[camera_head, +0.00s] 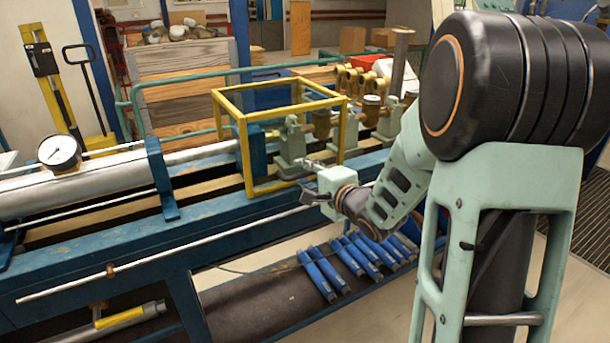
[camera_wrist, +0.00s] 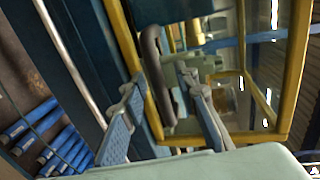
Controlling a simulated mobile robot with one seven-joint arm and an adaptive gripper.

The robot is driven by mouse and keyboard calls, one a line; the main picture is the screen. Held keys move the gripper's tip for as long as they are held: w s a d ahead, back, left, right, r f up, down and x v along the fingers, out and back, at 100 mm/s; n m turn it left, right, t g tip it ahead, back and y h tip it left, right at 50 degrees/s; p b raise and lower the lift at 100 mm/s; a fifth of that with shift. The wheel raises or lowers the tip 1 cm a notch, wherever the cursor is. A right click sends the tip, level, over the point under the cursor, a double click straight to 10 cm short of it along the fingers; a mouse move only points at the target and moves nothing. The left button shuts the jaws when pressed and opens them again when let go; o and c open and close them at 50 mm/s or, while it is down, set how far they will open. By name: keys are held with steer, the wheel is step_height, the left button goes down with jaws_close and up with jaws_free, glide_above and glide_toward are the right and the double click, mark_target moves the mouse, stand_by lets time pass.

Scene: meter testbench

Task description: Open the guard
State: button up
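The guard is a yellow box-shaped frame (camera_head: 245,155) with see-through sides, standing over the fittings on the blue bench. It looks closed. Its yellow bars (camera_wrist: 297,60) also fill the right of the wrist view. A dark grey handle (camera_wrist: 152,60) runs along the guard's near side. My gripper (camera_head: 308,180) is at the guard's near side, low and toward the right. In the wrist view my gripper (camera_wrist: 158,84) is open, with one finger on each side of the handle. I cannot tell whether either finger touches it.
The blue bench (camera_head: 130,245) runs along the near side, with a silver cylinder (camera_head: 100,180) and a gauge (camera_head: 60,153) at left. Brass meters (camera_head: 372,108) stand right of the guard. Several blue bars (camera_head: 322,272) lie on the lower shelf.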

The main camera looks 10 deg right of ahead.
steer(key=shift+c, duration=0.5)
jaws_close()
steer(key=shift+r, duration=0.15)
